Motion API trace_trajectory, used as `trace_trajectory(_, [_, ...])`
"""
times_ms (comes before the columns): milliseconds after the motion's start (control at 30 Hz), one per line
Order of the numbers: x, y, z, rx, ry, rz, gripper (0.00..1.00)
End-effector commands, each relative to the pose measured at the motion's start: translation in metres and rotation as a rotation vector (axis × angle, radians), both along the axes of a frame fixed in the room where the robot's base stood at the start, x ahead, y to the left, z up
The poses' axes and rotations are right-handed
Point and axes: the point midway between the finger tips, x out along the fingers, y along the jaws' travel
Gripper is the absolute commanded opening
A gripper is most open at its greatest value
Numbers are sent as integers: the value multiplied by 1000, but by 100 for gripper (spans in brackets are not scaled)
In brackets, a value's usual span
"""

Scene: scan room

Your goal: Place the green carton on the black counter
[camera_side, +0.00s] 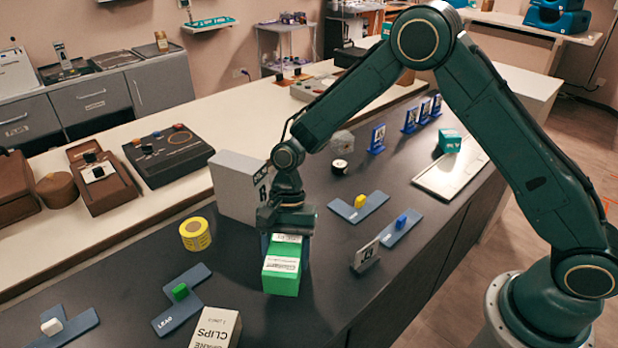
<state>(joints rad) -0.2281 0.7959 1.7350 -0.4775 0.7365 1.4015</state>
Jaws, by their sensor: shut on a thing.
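The green carton (282,272) is a bright green box with white labels, upright at the middle of the black counter (245,305). My gripper (286,238) points down over the carton's rear part and is shut on it. The far end of the carton is partly hidden by the gripper. The carton's base is at or very near the counter top; I cannot tell whether it touches.
A grey box (240,187) stands just behind the gripper. A yellow tape roll (195,234) is to the left. A white clips box (217,328) is at the front left, and a small label stand (365,256) is to the right. Bare counter lies around the carton.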

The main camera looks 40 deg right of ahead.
Motion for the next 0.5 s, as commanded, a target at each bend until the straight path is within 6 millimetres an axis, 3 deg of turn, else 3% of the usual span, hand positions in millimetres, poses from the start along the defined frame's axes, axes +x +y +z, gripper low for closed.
trace_trajectory(233, [0, 0, -27, -1, 1, 0, 27])
trace_trajectory(500, [0, 0, -30, 0, -2, 1, 27])
